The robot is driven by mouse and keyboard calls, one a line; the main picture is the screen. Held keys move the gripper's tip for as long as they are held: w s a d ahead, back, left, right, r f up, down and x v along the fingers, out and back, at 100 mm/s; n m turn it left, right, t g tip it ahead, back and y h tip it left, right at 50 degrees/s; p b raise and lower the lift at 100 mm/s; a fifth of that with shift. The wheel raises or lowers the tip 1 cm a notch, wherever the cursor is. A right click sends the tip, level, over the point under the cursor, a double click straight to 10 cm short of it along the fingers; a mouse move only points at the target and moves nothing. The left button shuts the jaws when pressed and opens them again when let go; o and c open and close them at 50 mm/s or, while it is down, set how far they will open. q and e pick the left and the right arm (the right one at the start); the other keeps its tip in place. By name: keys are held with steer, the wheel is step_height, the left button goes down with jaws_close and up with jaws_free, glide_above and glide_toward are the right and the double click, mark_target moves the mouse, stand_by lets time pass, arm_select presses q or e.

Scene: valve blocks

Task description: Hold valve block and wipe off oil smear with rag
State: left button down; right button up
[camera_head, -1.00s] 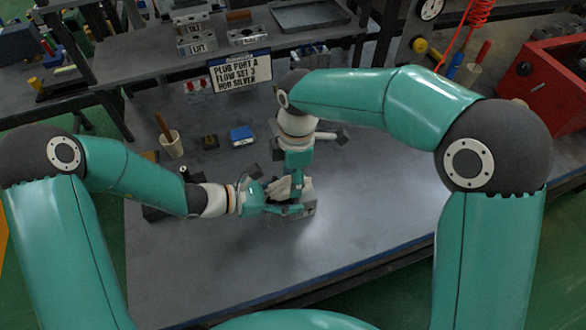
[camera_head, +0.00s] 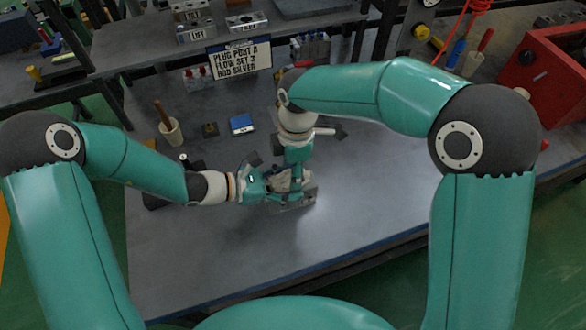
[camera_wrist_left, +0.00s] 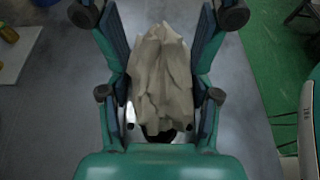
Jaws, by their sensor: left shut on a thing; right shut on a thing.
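My left gripper (camera_head: 281,192) comes in from the left and is shut on a pale crumpled rag (camera_head: 285,181). The rag (camera_wrist_left: 162,80) also shows in the left wrist view, bunched between that gripper's fingers. My right gripper (camera_head: 297,180) points down from above and is shut on the grey metal valve block (camera_head: 303,199), just above or on the table. The rag is close against the block; whether it touches cannot be told. The rag and the fingers hide much of the block. I cannot make out an oil smear.
On the dark table (camera_head: 370,200) are a cup with a brown handle (camera_head: 170,130), a blue box (camera_head: 241,125) and a lettered sign (camera_head: 240,61). A red box (camera_head: 550,80) is at the right.

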steer(key=shift+f, duration=0.35)
stand_by(0.4)
steer(key=shift+d, duration=0.1)
